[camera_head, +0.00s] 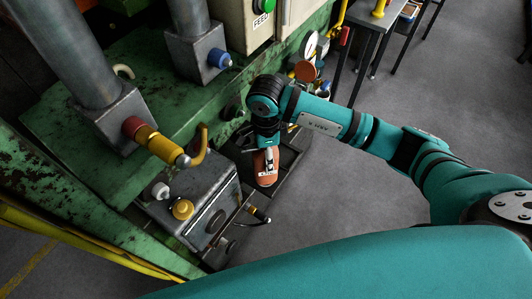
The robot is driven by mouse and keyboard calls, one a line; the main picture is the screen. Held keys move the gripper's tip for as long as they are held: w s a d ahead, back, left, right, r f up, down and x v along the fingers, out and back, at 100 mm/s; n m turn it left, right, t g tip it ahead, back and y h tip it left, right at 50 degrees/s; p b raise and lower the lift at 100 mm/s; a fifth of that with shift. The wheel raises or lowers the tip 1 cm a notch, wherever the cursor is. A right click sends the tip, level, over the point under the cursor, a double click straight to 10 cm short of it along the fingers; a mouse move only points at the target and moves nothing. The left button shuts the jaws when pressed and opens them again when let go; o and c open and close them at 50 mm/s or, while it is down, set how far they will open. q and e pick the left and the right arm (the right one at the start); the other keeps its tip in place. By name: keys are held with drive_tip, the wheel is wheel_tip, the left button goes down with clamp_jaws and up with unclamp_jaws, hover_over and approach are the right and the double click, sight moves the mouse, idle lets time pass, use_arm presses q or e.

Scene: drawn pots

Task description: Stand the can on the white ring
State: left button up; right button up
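My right arm comes in from the right, and its gripper (268,163) points down over a dark tray on the machine's front. An orange-red thing with white markings, which looks like the can (267,181), is directly below and around the fingertips. The fingers cover part of it, and I cannot tell whether they are shut on it or only in front of it. I cannot make out a white ring; it may be hidden behind the gripper. My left gripper is not in view.
A grey metal box (200,206) with white and yellow knobs stands left of the dark tray (290,155). A yellow-and-red handle (155,143) sticks out above it. Green machine beams (60,140) fill the left. A dark side table (362,40) stands behind. Open floor lies right.

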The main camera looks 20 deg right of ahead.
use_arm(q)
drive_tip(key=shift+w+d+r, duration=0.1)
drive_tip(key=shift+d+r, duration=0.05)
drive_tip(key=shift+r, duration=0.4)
use_arm(e)
drive_tip(key=shift+f, duration=0.85)
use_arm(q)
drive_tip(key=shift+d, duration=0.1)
use_arm(e)
drive_tip(key=shift+f, duration=0.2)
drive_tip(key=o, duration=1.5)
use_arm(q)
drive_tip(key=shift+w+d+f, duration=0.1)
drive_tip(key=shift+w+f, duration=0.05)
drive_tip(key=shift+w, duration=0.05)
